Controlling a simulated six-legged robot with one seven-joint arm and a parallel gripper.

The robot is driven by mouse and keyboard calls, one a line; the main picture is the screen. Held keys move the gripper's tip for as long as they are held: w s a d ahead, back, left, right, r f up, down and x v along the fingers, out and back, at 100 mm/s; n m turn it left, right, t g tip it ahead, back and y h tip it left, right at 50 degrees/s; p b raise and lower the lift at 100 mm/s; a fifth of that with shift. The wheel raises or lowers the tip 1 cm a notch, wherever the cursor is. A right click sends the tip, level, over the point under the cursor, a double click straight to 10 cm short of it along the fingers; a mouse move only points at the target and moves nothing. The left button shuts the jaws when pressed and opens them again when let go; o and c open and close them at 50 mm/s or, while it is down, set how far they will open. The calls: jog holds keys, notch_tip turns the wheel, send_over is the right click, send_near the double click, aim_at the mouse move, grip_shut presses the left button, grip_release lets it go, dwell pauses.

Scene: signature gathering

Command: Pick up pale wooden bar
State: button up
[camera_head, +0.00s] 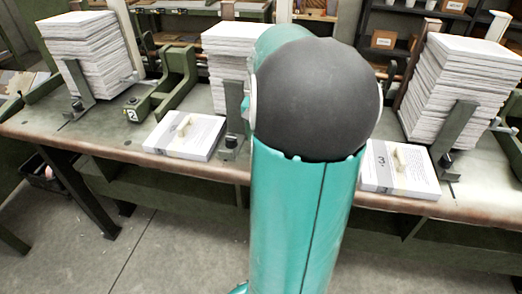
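A small pale bar-like piece (184,124) lies on a flat white stack of printed sheets (203,141) at the table's front edge, left of my arm. A second small pale piece (398,157) lies on a similar stack marked 3 (420,178), right of my arm. I cannot tell which of them is wooden. My teal arm with its dark round joint fills the middle of the view. My gripper is not in view, and the arm hides the table's middle.
Tall paper stacks (90,52) stand in green metal holders on the long table (90,130), at left, behind my arm and at right (460,85). A green bracket (165,85) stands on the left half. The floor in front (170,245) looks clear.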

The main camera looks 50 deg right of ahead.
jog(key=shift+w+f, duration=0.2)
jog(key=shift+f, duration=1.3)
jog(key=shift+w+f, duration=0.2)
jog(key=shift+f, duration=1.25)
jog(key=c, duration=1.1)
